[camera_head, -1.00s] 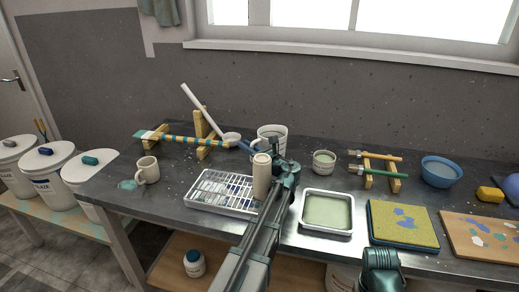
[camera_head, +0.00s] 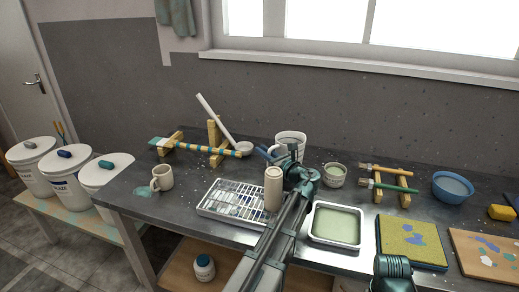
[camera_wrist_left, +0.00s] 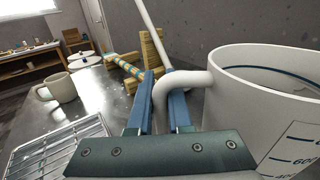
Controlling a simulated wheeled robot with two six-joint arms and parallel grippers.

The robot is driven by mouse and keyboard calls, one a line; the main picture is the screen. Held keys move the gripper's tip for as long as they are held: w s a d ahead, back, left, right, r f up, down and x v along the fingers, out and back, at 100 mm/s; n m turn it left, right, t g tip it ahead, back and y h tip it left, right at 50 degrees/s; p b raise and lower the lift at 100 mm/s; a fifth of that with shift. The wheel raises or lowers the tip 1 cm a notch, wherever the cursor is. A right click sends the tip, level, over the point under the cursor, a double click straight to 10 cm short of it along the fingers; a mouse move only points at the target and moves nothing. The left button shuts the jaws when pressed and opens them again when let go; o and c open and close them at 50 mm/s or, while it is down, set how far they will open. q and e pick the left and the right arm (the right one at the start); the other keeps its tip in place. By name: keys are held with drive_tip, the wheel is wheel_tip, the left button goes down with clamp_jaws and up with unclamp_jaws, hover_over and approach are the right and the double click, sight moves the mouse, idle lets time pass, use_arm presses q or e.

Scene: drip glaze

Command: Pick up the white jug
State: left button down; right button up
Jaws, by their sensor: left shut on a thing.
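The white jug (camera_head: 294,138) stands at the back middle of the table, behind my left arm. In the left wrist view, the jug (camera_wrist_left: 265,95) fills the right side, with dark volume marks on its wall. My left gripper (camera_head: 272,155) is at the jug's left side. In the wrist view, the blue fingers of the gripper (camera_wrist_left: 155,95) are shut on the jug's handle (camera_wrist_left: 172,85). The jug looks upright. Its base is hidden, so I cannot tell whether it touches the table. My right gripper is out of view.
A beige mug (camera_head: 162,178) stands at the left. A ladle (camera_head: 215,119) leans by a wooden stand. A wire rack (camera_head: 230,200) and a beige cylinder (camera_head: 273,188) are in front. A small cup (camera_head: 335,175) and a glaze tray (camera_head: 337,225) lie to the right.

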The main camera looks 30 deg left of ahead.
use_arm(q)
drive_tip(key=r+p+v, duration=0.1)
drive_tip(key=v, duration=1.2)
drive_tip(key=shift+w, duration=0.25)
drive_tip(key=shift+d+r, duration=0.15)
drive_tip(key=shift+d, duration=0.05)
